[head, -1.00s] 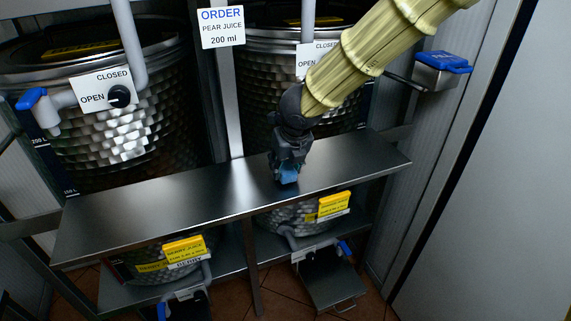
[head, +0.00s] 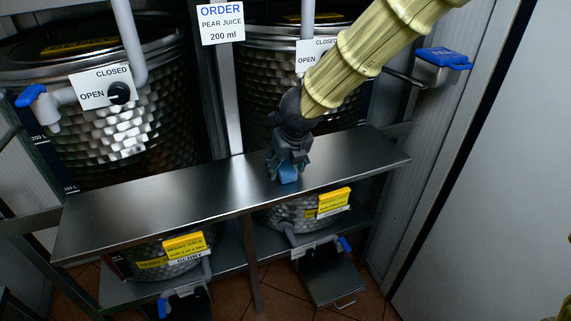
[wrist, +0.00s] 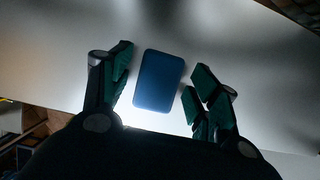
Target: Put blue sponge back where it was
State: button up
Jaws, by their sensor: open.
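The blue sponge (wrist: 158,81) lies on the metal shelf, between the two spread fingers of my gripper (wrist: 160,88) in the wrist view. My gripper is open and points down at the shelf. Its fingers partly hide the sponge in the head view.
Two large steel tanks (head: 125,125) with taps stand behind the shelf. An order sign (head: 221,22) hangs between them. A blue-lidded box (head: 437,72) is on the right wall. Smaller containers with yellow labels (head: 186,246) sit below. The shelf's left half is clear.

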jog(key=b+v, duration=0.2)
jog(key=v, duration=1)
jog(key=shift+r+b, duration=0.2)
jog(key=shift+b, duration=0.2)
jog(key=shift+w, duration=0.1)
